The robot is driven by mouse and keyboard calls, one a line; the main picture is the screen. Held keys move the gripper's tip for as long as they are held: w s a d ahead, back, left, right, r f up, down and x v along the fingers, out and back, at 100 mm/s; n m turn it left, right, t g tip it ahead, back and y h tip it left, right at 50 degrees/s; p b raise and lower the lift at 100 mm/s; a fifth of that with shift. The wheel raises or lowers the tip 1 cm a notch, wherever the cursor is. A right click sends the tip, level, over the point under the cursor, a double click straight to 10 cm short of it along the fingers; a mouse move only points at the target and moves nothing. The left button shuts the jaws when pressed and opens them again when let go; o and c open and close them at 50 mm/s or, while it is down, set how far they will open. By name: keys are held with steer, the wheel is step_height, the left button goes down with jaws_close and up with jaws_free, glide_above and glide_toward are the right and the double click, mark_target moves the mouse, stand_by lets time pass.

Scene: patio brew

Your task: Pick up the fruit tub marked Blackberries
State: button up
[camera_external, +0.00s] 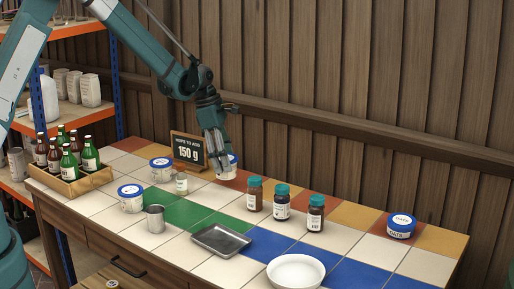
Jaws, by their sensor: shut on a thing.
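My gripper (221,157) is shut on a white tub with a blue lid (228,172), beside the chalkboard sign at the back of the tiled table. The fingers hide part of this tub, and its label is too small to read. I cannot tell whether its base touches the tiles. Two similar white tubs with blue lids stand at the left: one nearer the front (131,203) and one farther back (161,175). Their labels are also unreadable, so I cannot tell which tub is marked Blackberries.
The chalkboard (188,151) reads "150 g". Three brown jars with teal lids, the middle one (282,207), stand to the right. A wider blue-lidded tub (399,235), a metal tray (221,241), a white bowl (296,273), a metal cup (155,220) and a bottle crate (75,188) are also on the table.

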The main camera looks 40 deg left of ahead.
mark_target(230, 158)
steer(key=shift+r+p, duration=0.45)
steer(key=shift+r, duration=2.75)
